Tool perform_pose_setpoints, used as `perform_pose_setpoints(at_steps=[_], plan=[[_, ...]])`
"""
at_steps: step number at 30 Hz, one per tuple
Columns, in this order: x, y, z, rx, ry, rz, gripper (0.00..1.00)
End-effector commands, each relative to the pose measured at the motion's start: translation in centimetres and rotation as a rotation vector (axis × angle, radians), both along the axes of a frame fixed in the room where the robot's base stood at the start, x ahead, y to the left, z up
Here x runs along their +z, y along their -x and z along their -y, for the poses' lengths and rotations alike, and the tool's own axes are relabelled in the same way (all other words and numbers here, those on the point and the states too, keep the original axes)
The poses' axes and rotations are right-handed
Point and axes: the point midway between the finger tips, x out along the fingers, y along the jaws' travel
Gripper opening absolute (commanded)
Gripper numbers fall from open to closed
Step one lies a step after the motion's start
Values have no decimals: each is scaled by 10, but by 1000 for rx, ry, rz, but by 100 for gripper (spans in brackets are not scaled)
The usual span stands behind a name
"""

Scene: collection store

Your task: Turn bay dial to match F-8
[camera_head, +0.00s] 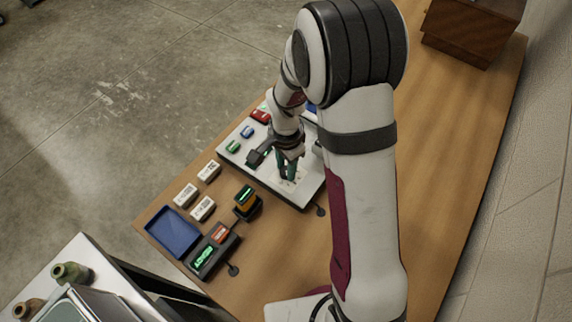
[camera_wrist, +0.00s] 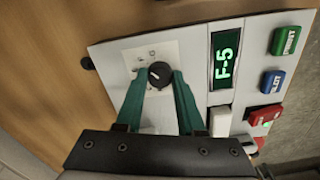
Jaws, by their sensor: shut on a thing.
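The bay dial is a dark round knob (camera_wrist: 159,75) with a light pointer mark, on a white plate of the control panel (camera_wrist: 195,60). In the wrist view my gripper (camera_wrist: 160,82) has its two green fingers closed on the knob's sides. The display (camera_wrist: 224,60) beside the dial reads F-5 in green. In the head view my gripper (camera_head: 289,172) reaches down onto the white panel (camera_head: 257,170), and the knob is hidden there by the fingers and arm.
The panel also has a green button (camera_wrist: 286,40), a blue button (camera_wrist: 272,82), a red button (camera_wrist: 263,115) and a white block (camera_wrist: 220,121). On the wooden table stand a blue tray (camera_head: 173,232), white labelled blocks (camera_head: 185,195) and a device with a green display (camera_head: 202,257).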

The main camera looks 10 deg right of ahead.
Motion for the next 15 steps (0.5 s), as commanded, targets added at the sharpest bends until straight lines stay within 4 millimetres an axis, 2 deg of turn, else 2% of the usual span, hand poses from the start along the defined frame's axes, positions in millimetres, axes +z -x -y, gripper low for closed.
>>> perform_pose_setpoints(at_steps=[7, 8, 12, 15], plan=[[0, 0, 0, 0, 0, 0, 0], [0, 0, 0, 0, 0, 0, 43], [0, 0, 0, 1, 0, 0, 67], [0, 0, 0, 1, 0, 0, 67]])
